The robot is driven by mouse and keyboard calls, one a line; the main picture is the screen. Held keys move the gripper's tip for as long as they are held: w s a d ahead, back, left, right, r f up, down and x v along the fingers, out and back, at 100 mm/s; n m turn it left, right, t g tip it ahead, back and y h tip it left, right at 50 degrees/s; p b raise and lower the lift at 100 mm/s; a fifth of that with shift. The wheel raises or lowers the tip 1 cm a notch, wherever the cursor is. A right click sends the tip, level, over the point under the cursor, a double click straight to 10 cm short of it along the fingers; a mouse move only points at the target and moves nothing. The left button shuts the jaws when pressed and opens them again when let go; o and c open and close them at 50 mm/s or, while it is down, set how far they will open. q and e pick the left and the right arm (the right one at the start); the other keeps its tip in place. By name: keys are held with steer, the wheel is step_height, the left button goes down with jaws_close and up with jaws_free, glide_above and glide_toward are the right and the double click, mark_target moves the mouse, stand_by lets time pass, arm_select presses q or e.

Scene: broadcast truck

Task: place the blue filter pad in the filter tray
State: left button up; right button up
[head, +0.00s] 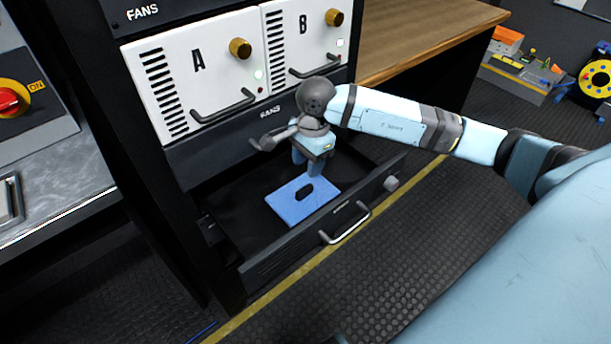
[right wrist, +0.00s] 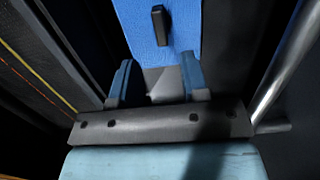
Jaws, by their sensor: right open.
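The blue filter pad (head: 286,209) lies inside the pulled-out dark filter tray (head: 300,247), near its front wall. A dark grip tab (head: 304,192) stands on the pad. My right gripper (head: 309,172) is above the pad's back edge, fingers pointing down. In the right wrist view my right gripper (right wrist: 156,80) is open with nothing between its fingers. The pad (right wrist: 185,30) and its tab (right wrist: 160,26) show beyond the fingertips, apart from them. Whether the pad lies fully flat on the tray floor is hard to tell. My left gripper is out of view.
Fan units A (head: 197,95) and B (head: 310,42) with handles and brass knobs sit above the tray. The tray's front has a silver handle (head: 346,228). A wooden counter (head: 420,40) is at the right. A grey panel with a red switch (head: 10,101) stands left.

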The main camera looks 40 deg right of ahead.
steer(key=shift+d+r, duration=0.15)
steer(key=shift+r, duration=0.85)
steer(key=shift+d+r, duration=0.1)
steer(key=shift+r, duration=0.9)
